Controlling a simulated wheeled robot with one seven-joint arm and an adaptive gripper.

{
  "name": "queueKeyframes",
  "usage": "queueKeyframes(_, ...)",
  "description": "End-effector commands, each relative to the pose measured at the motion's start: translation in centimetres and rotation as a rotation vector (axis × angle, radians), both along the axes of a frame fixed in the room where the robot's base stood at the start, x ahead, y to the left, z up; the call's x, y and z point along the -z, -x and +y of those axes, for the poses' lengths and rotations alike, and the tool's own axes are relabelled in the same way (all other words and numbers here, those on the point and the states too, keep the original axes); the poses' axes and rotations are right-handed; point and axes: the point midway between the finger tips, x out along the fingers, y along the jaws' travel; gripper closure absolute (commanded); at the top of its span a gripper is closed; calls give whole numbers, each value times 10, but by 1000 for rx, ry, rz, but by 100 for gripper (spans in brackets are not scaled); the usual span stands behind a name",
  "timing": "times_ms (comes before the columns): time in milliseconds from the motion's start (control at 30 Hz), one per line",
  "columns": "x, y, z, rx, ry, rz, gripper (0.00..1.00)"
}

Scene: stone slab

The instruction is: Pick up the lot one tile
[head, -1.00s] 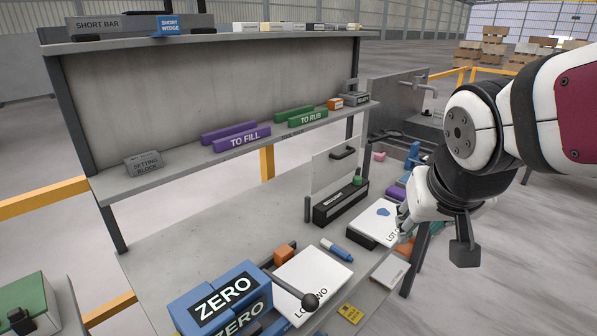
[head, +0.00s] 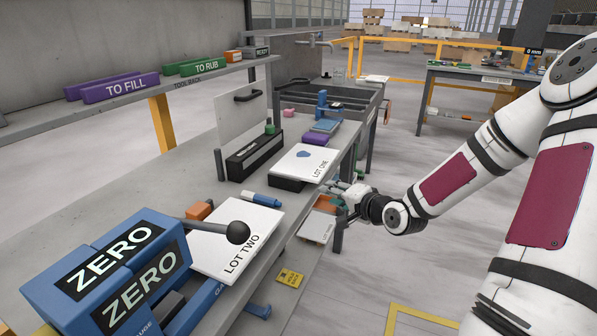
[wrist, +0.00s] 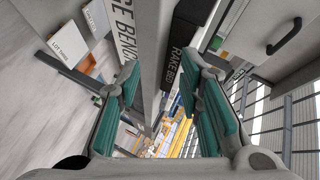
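The lot one tile (head: 304,162) is a white plate with a blue patch and the label "LOT ONE". In the head view it lies flat on a black block (head: 287,184) near the bench's edge, its right end reaching past the block. My gripper (head: 340,190) is beside the bench edge, just right of and below the tile, and apart from it as far as I can tell. In the wrist view my gripper (wrist: 160,80) is open, its two teal pads spread with nothing held between them. I cannot make out the tile clearly there.
The lot two tile (head: 232,250) and a blue marker (head: 262,200) lie nearer on the bench. The lot three tile (wrist: 68,45) is on a lower shelf. An upright panel (head: 241,117) stands behind the black block. Open floor (head: 400,270) lies to the right.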

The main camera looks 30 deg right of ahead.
Motion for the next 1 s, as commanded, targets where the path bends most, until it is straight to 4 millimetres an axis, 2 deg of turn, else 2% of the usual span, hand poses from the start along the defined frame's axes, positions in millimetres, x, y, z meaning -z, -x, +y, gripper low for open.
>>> queueKeyframes(33,10,-4,-13,43,-75,-67,67)
queueKeyframes(200,4,-4,-44,133,-241,-257,67)
queueKeyframes(300,-1,-2,-54,159,-289,-320,67)
queueKeyframes(467,-4,-12,-60,170,-310,-353,67)
queueKeyframes(800,-4,-72,-62,169,-309,-349,67)
queueKeyframes(1000,-4,-86,-63,170,-310,-347,67)
